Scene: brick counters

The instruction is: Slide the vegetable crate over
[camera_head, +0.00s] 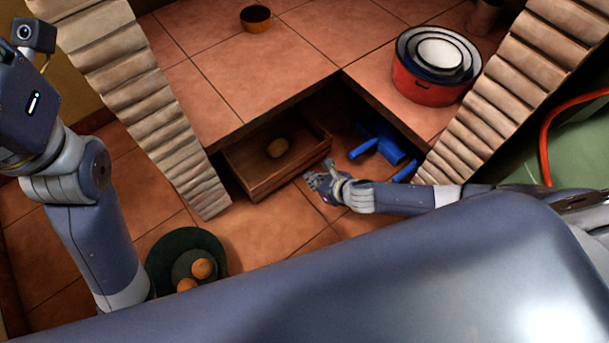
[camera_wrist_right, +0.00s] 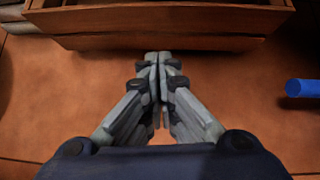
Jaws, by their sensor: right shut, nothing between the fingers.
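The vegetable crate is a brown wooden box (camera_head: 262,187) on the tiled floor in the opening under the counter. One round brown vegetable (camera_head: 278,147) shows inside it. My right gripper (camera_head: 318,183) is low in the opening, just right of the crate's near corner. In the right wrist view, my right gripper (camera_wrist_right: 158,58) is shut and empty, with its fingertips at the lower edge of the crate's long wall (camera_wrist_right: 160,22). I cannot tell whether they touch it. My left arm is at the left, but its fingers are outside the frame.
Blue objects (camera_head: 385,145) lie right of the crate; a blue cylinder (camera_wrist_right: 306,88) shows in the wrist view. Brick pillars (camera_head: 160,125) flank the opening. A red pot (camera_head: 435,85) and a small bowl (camera_head: 256,20) stand on the counter. A dark green round container (camera_head: 160,262) holds round items.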

